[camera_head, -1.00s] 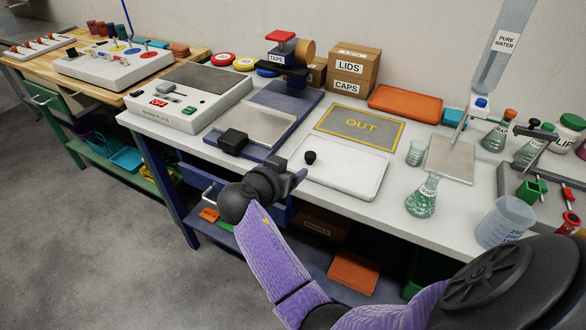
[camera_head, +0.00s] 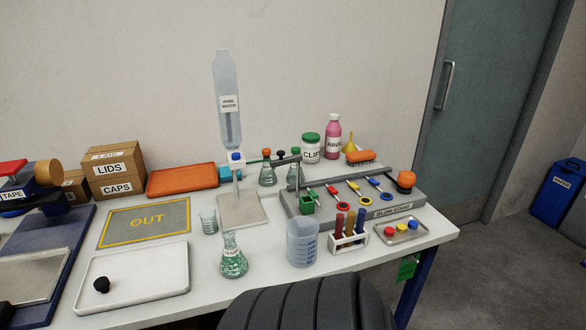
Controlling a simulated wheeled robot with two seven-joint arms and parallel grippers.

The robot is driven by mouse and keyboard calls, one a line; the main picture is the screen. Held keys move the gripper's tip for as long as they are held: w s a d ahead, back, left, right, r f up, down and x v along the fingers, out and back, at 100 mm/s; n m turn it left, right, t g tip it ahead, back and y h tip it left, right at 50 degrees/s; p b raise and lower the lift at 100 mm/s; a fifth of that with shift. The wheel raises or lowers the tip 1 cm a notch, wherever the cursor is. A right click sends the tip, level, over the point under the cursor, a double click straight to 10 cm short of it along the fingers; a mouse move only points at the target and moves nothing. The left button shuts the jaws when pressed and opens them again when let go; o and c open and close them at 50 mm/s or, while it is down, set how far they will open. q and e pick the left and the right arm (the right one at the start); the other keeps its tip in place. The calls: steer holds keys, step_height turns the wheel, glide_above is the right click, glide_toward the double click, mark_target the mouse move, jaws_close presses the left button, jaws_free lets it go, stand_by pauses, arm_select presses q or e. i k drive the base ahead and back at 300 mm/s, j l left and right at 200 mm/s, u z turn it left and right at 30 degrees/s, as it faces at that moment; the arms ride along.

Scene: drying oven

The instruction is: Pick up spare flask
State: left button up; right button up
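A conical glass flask (camera_head: 233,262) with a small label and green contents or pattern stands upright at the table front, right of the white tray. Its stopper is off, and I cannot read the label. Two more conical flasks stand at the back, one with an orange stopper (camera_head: 267,172) and one with a green stopper (camera_head: 294,170), partly behind a grey rail. I cannot tell which flask is the spare one. Neither of my grippers is in view; only a dark ribbed part of mine shows at the bottom.
The white tray (camera_head: 140,297) holds a black stopper (camera_head: 102,285). A small beaker (camera_head: 209,221) and a large blue-marked beaker (camera_head: 304,242) flank the front flask. A test tube rack (camera_head: 348,240), a grey stand (camera_head: 385,205) and a small metal tray (camera_head: 402,240) fill the right side.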

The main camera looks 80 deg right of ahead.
mark_target(233, 265)
steer(key=l+z, duration=0.2)
steer(key=z, duration=2)
